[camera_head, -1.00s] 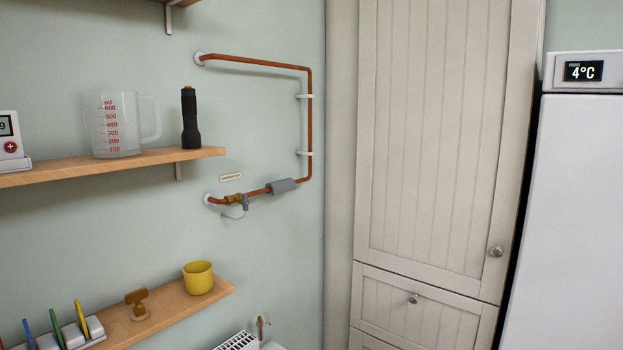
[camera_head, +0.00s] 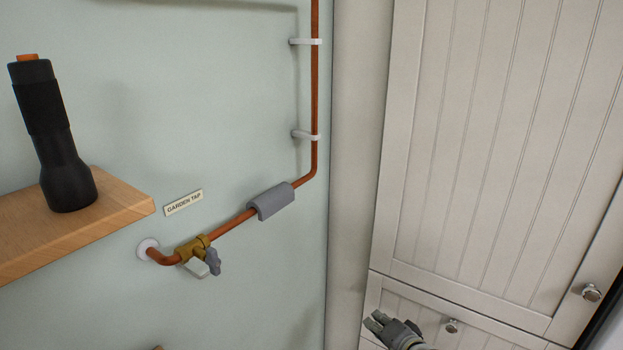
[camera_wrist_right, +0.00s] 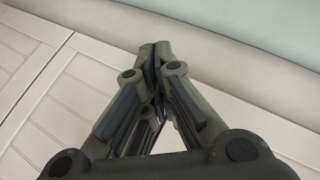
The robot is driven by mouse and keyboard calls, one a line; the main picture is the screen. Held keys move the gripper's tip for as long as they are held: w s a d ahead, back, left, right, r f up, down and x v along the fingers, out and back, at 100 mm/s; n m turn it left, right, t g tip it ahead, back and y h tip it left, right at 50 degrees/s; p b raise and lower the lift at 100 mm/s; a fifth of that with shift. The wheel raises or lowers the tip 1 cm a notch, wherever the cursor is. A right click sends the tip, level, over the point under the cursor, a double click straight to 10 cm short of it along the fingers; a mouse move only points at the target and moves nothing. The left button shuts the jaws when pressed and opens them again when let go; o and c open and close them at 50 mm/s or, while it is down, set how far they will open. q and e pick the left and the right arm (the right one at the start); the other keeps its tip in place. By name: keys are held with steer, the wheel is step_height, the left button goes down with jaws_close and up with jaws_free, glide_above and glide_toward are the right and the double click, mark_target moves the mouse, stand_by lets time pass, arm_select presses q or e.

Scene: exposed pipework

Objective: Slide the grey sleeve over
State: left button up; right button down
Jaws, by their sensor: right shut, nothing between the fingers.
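The grey sleeve (camera_head: 271,202) sits around the lower copper pipe (camera_head: 232,225) in the head view, between the brass valve and the pipe's upward bend. Bare copper shows on both sides of it. The brass valve (camera_head: 192,248) has a grey handle (camera_head: 212,262) and a pale tag-like piece below it. My right gripper (camera_head: 374,322) is at the bottom of the head view, in front of the cabinet, below and to the right of the sleeve and apart from it. In the right wrist view its fingertips (camera_wrist_right: 154,48) are together and empty. My left gripper is not in view.
A wooden shelf (camera_head: 100,222) with a black torch (camera_head: 55,135) juts out at left. White clips (camera_head: 306,135) hold the vertical pipe. A "GARDEN TAP" label (camera_head: 184,203) is above the valve. The pale cabinet (camera_head: 480,150) with knobs fills the right side.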

steer(key=a+r+m+t+y+p, duration=0.1)
steer(key=a+r+y+p, duration=0.2)
steer(key=r, duration=1.4)
steer(key=a+r+m+t+y, duration=0.1)
steer(key=a+r+t+y, duration=0.3)
steer(key=r, duration=1.3)
steer(key=w+a+g+p, duration=0.2)
steer(key=w+a+p, duration=0.1)
steer(key=w+a, duration=0.45)
arm_select(q)
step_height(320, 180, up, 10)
steer(key=p, duration=0.2)
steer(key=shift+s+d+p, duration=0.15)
steer(key=shift+p, duration=0.25)
arm_select(e)
steer(key=s, duration=0.1)
steer(key=s+a, duration=0.1)
steer(key=shift+s+a+r+h, duration=0.15)
steer(key=shift+s+a+h, duration=0.15)
steer(key=shift+s+h, duration=0.1)
steer(key=shift+w, duration=0.15)
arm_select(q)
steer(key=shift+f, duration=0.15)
